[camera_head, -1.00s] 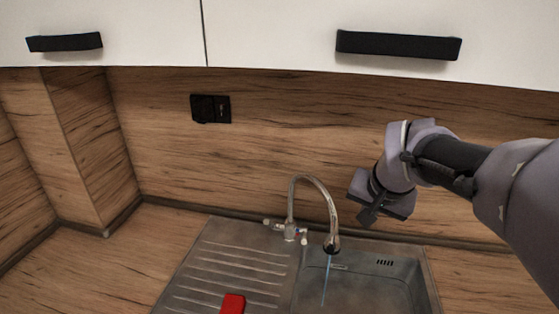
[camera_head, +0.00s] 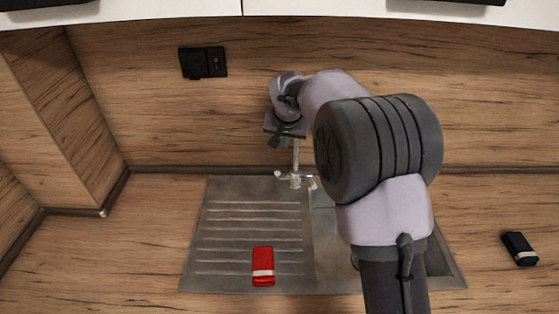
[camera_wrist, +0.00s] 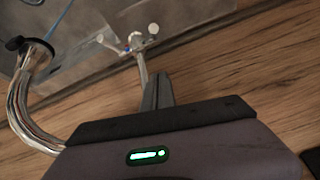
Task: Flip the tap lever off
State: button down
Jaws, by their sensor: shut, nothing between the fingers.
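The chrome tap (camera_head: 296,158) stands at the back of the steel sink (camera_head: 218,190). Its base has a small handle on each side, a left one (camera_head: 278,174) and a right one (camera_head: 313,185). My gripper (camera_head: 273,142) is shut and empty, above and slightly left of the tap base, in front of the splashback. In the wrist view the closed fingers (camera_wrist: 158,80) point toward the tap base (camera_wrist: 127,46), apart from the handles. The curved spout (camera_wrist: 28,100) is at left there, with a thin bluish water stream (camera_wrist: 60,20) below it. In the head view my arm hides much of the spout and basin.
A red object with a pale band (camera_head: 263,265) lies on the drainboard. A dark object (camera_head: 519,248) lies on the worktop at right. A black socket (camera_head: 203,62) is on the splashback. White cupboards (camera_head: 150,12) hang above. The left worktop is clear.

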jog(key=b+x, duration=0.1)
jog(key=x, duration=0.9)
jog(key=shift+s+a+f+b, duration=0.1)
jog(key=shift+s+f+b, duration=0.05)
jog(key=shift+f+b, duration=0.15)
jog(key=shift+s+a+f+b, duration=0.15)
jog(key=shift+s+f+b, duration=0.15)
jog(key=shift+s+f, duration=0.3)
jog(key=shift+s+a+f+b, duration=0.15)
jog(key=shift+s+f+b, duration=0.2)
jog(key=shift+s, duration=0.45)
